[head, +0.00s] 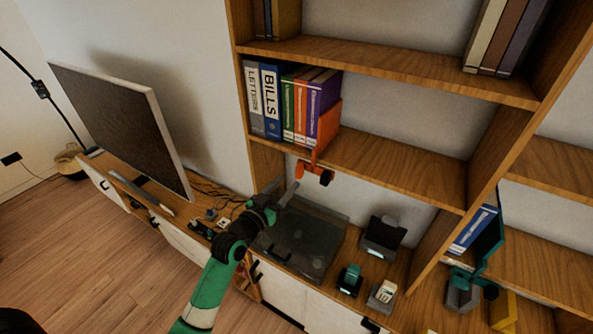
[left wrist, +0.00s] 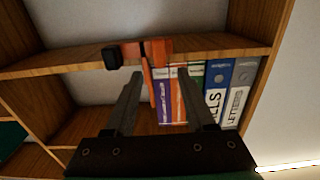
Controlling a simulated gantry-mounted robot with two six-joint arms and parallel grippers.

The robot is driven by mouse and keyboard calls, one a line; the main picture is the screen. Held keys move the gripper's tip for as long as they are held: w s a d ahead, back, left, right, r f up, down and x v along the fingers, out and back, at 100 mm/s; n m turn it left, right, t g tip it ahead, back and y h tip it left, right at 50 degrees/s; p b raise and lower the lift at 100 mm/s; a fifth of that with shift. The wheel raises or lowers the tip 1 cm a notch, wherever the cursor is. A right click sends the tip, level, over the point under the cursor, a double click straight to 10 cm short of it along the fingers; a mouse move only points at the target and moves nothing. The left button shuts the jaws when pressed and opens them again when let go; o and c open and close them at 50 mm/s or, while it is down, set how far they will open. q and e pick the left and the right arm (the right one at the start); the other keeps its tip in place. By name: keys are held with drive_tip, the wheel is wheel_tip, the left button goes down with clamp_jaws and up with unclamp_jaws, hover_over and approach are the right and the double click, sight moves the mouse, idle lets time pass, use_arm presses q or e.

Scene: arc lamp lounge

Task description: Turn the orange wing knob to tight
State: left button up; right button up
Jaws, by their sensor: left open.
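An orange bookend (head: 327,122) stands at the end of a row of binders on the middle shelf. Its orange clamp part (head: 313,169), with a black end piece (head: 327,178), hangs below the shelf edge. I cannot make out clear wings or a tight mark on the knob. In the left wrist view the orange clamp part (left wrist: 131,51) and black end piece (left wrist: 111,58) lie beyond the fingertips, up and left. My left gripper (head: 283,188) is open and empty, below and left of the clamp; its spread fingers (left wrist: 166,80) touch nothing visible.
The shelf board (head: 390,165) runs just above the clamp. A dark flat device (head: 303,240) lies on the cabinet below, with small stands (head: 382,238) to its right. A television (head: 125,125) stands left. Several binders (head: 270,100) fill the shelf's left end.

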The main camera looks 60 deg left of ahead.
sight(297, 171)
use_arm(q)
drive_tip(key=x, duration=0.7)
drive_tip(key=shift+r, duration=0.1)
clamp_jaws()
